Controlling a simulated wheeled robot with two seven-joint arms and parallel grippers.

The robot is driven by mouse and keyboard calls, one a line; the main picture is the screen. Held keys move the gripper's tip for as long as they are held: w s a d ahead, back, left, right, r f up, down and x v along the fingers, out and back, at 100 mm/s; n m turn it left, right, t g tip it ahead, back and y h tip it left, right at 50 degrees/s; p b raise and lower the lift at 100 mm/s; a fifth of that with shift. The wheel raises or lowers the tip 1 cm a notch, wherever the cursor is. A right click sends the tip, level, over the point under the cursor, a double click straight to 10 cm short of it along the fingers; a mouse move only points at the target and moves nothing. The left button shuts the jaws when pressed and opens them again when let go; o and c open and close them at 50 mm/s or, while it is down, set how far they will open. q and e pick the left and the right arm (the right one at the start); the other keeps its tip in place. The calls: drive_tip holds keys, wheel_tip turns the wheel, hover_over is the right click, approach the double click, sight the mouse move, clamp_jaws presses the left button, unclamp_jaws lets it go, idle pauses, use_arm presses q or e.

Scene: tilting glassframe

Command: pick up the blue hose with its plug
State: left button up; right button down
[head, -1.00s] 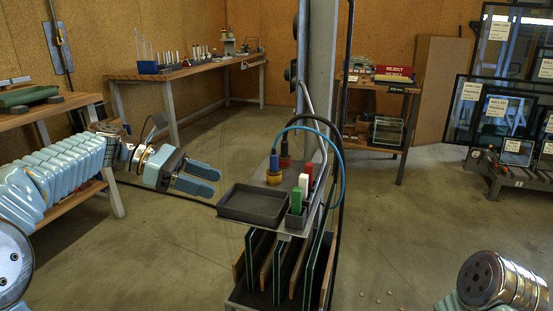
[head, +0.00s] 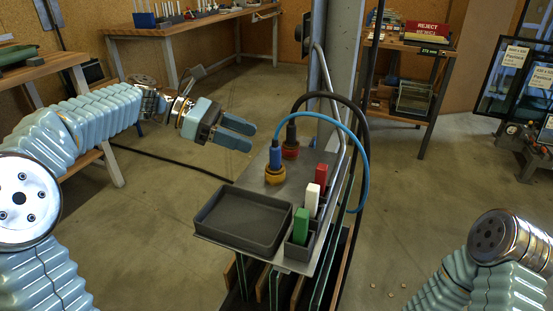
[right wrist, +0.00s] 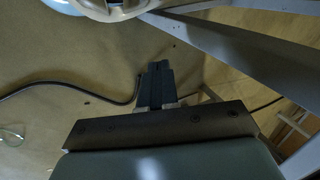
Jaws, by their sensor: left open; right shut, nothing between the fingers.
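The blue plug (head: 275,157) stands upright in a yellow collar on the cart's grey top. The blue hose (head: 362,150) rises from it, arcs over to the right and drops beside the cart. My left gripper (head: 251,139) is open and empty, to the left of the blue plug and apart from it, fingers pointing right.
A black plug with a red-orange collar (head: 290,143) stands just behind, with a black hose (head: 340,107) arcing close to the blue one. A dark tray (head: 243,240) and red, white and green blocks (head: 302,226) occupy the cart's front. A grey post (head: 344,70) rises behind.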

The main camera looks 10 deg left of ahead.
sight(279, 146)
use_arm(q)
drive_tip(key=x, duration=0.6)
drive_tip(key=s+x, duration=0.1)
drive_tip(key=x, duration=0.1)
drive_tip(key=shift+d+r, duration=0.1)
drive_tip(key=shift+d, duration=0.25)
drive_tip(key=shift+w+d+f, duration=0.15)
drive_tip(key=shift+d+f, duration=0.05)
drive_tip(key=shift+d, duration=0.25)
clamp_jaws()
